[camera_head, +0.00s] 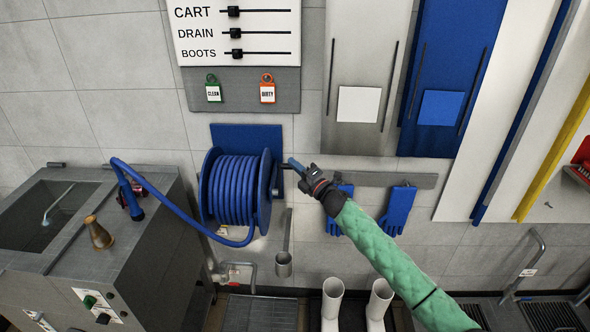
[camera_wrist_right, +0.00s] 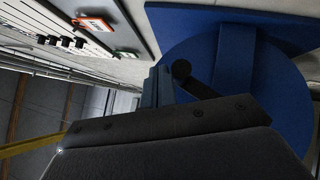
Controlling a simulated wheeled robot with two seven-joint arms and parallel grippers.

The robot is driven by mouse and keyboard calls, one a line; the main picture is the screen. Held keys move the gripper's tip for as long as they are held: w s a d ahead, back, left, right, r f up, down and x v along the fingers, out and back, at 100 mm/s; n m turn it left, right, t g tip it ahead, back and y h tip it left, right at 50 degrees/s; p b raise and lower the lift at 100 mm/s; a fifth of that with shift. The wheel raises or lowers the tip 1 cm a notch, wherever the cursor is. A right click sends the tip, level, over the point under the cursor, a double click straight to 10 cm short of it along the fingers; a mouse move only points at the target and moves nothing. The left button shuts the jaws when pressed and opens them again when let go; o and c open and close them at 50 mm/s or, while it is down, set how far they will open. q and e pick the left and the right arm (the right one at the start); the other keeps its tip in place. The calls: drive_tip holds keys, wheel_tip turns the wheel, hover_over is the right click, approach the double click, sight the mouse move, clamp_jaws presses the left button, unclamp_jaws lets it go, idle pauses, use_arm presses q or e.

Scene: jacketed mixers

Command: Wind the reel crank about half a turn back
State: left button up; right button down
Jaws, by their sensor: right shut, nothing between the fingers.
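The blue hose reel (camera_head: 236,188) is mounted on the wall, wound with blue hose. Its dark crank (camera_head: 277,190) is on the reel's right face. In the right wrist view the crank (camera_wrist_right: 198,88) is a dark arm with a round black knob at its upper end, in front of the blue reel disc (camera_wrist_right: 275,100). My right gripper (camera_head: 293,164) is at the right of the reel, close to the crank. Its blue fingers (camera_wrist_right: 156,88) are shut and empty, beside the knob; I cannot tell whether they touch it. My left gripper is not in view.
Hose runs from the reel to a nozzle by the grey sink counter (camera_head: 140,230) at left. Blue gloves (camera_head: 398,208) hang below my right arm's side of the wall rail. White boots (camera_head: 332,300) and a metal cup (camera_head: 283,264) are below. A tag board (camera_head: 245,90) is above.

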drive_tip(key=shift+w+f, duration=0.15)
drive_tip(key=shift+w, duration=0.3)
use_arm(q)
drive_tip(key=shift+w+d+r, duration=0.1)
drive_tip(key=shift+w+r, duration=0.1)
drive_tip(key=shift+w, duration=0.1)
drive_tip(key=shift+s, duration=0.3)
use_arm(e)
drive_tip(key=shift+w, duration=0.45)
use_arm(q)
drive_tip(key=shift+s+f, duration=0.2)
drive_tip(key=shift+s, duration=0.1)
use_arm(e)
drive_tip(key=shift+w+f+m+h, duration=0.2)
drive_tip(key=shift+w+m+h, duration=0.25)
drive_tip(key=shift+m, duration=0.25)
drive_tip(key=shift+f, duration=0.1)
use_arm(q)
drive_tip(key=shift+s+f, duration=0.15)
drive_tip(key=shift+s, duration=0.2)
use_arm(e)
drive_tip(key=shift+w+f, duration=0.1)
drive_tip(key=shift+w, duration=0.1)
